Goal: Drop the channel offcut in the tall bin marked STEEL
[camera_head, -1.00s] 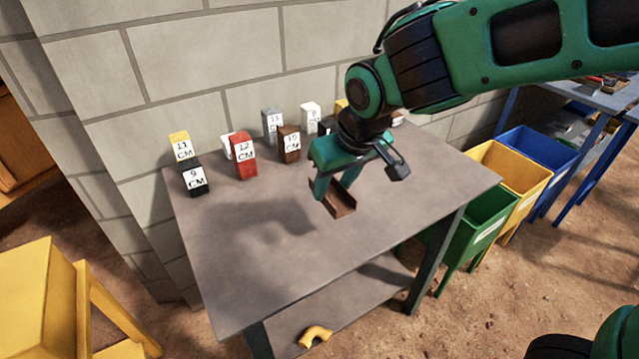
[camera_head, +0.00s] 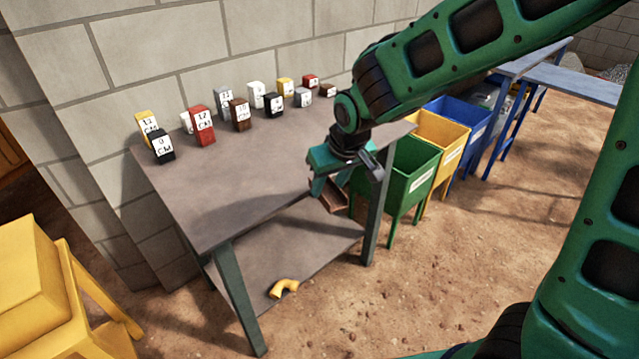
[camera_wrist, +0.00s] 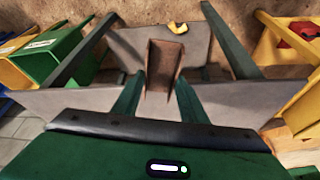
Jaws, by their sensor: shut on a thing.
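The channel offcut (camera_head: 334,198) is a short brown U-shaped piece. My gripper (camera_head: 326,187) is shut on it and holds it at the right front edge of the grey table, in the air. In the wrist view the offcut (camera_wrist: 163,66) sits between the two green fingers (camera_wrist: 159,92), its open side showing. Three tall bins stand right of the table: a green bin (camera_head: 403,184), a yellow bin (camera_head: 438,135) and a blue bin (camera_head: 462,120). White labels on the green and yellow bins are too small to read, so I cannot tell which says STEEL.
The grey table (camera_head: 215,200) has several marked blocks along its back, by the wall. A yellow bent pipe (camera_head: 283,288) lies on its lower shelf. A table leg (camera_head: 378,215) stands between the gripper and the green bin. Open dirt floor (camera_head: 470,230) lies in front of the bins.

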